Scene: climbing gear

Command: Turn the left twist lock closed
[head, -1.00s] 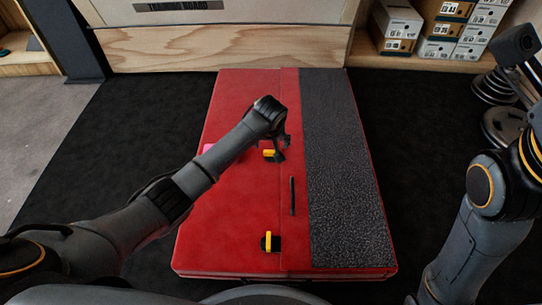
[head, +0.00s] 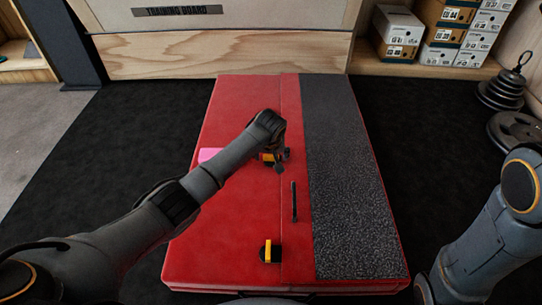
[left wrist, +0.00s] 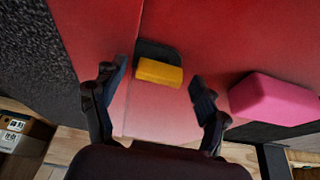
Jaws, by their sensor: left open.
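Two twist locks with yellow handles sit on the red crash pad (head: 225,240), beside its lengthwise seam. The far twist lock (head: 266,157) is partly hidden by my left gripper (head: 277,161). In the left wrist view its yellow handle (left wrist: 159,72) lies across the seam on a dark base. My left gripper (left wrist: 160,88) is open there, one finger to each side of the handle, with clear gaps. The near twist lock (head: 268,251) stands apart, its handle lined up along the seam. My right gripper is not in view.
A pink block (head: 208,154) lies left of the far lock and also shows in the left wrist view (left wrist: 275,99). A thin black handle (head: 294,201) sits between the locks, right of the seam. Weight plates (head: 514,130) and shoe boxes (head: 440,35) stand at the right.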

